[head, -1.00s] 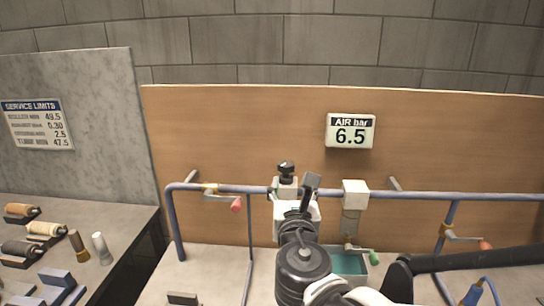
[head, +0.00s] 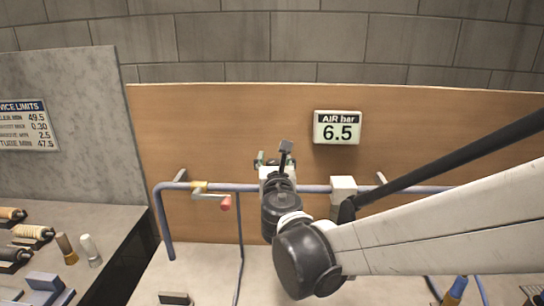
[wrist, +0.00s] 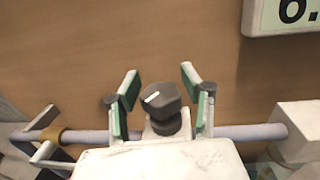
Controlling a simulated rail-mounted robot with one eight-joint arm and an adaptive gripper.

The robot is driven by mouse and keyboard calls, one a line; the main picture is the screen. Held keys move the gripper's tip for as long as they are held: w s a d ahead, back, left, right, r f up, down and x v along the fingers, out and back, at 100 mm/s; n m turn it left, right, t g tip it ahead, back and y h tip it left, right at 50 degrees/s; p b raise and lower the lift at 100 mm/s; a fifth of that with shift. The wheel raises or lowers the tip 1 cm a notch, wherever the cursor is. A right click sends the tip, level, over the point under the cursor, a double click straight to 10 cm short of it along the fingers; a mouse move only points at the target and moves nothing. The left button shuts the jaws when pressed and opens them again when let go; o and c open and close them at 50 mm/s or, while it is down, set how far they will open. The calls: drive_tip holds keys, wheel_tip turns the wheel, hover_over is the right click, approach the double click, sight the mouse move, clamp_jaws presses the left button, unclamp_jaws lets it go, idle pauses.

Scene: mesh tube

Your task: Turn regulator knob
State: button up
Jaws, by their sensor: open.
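The regulator knob (wrist: 160,102) is dark, with a white pointer line on its top left. It sits above the pipe, in the middle of the wrist view. My gripper (wrist: 160,80) is open, with one green-padded finger on each side of the knob. Gaps show between the pads and the knob, and nothing is held. In the head view my gripper (head: 270,161) is over the pipe, and my arm and wrist hide the regulator and knob. The pressure display (head: 338,127) on the board reads AIR bar 6.5.
The blue-grey pipe (head: 300,189) runs across the wooden board (head: 220,130). A red-handled valve (head: 224,202) hangs left of my gripper, and a pale box (head: 343,186) is on the pipe to the right. Rollers and blocks lie on the left bench (head: 110,218).

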drive_tip(key=shift+w, duration=0.75)
drive_tip(key=shift+f, duration=0.1)
clamp_jaws()
